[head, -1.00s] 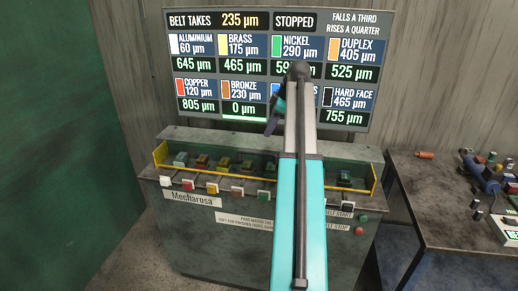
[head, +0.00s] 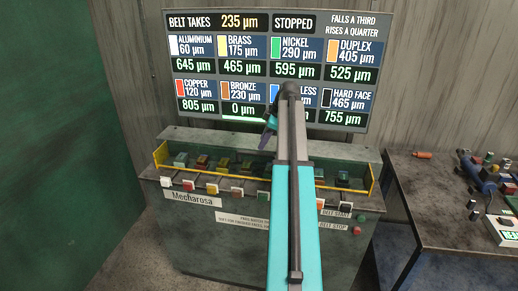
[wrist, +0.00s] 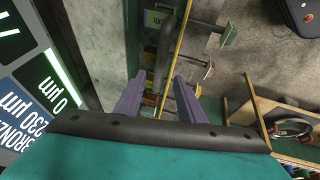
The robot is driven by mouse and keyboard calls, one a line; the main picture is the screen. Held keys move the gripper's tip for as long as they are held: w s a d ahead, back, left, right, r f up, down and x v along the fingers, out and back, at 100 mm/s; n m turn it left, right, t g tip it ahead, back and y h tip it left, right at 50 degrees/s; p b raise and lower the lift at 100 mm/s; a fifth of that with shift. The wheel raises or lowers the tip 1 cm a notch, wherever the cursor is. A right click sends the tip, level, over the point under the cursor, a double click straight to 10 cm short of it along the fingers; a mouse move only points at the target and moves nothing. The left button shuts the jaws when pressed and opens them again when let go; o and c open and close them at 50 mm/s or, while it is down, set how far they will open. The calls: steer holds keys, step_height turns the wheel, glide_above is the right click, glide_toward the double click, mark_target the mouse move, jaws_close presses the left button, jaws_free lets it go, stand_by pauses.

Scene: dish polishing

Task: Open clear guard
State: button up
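The clear guard (head: 160,154) is a see-through cover with yellow edging on top of the grey machine. A row of small coloured blocks (head: 202,162) shows behind it, and the guard looks closed over them. The guard's thin yellow edge (wrist: 181,40) runs between and beyond the fingers. A dark curved bar (wrist: 164,60), possibly a handle, lies along this edge, close to the fingertips; contact cannot be told.
A display board (head: 270,65) stands behind the machine, close to my gripper. Coloured push tabs (head: 188,185) line the machine's front. A bench (head: 430,190) with tools and small parts stands at right. A green panel (head: 60,140) is at left.

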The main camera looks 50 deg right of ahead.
mark_target(258, 153)
steer(key=shift+p+x, duration=1.1)
steer(key=shift+x, duration=2.35)
jaws_close()
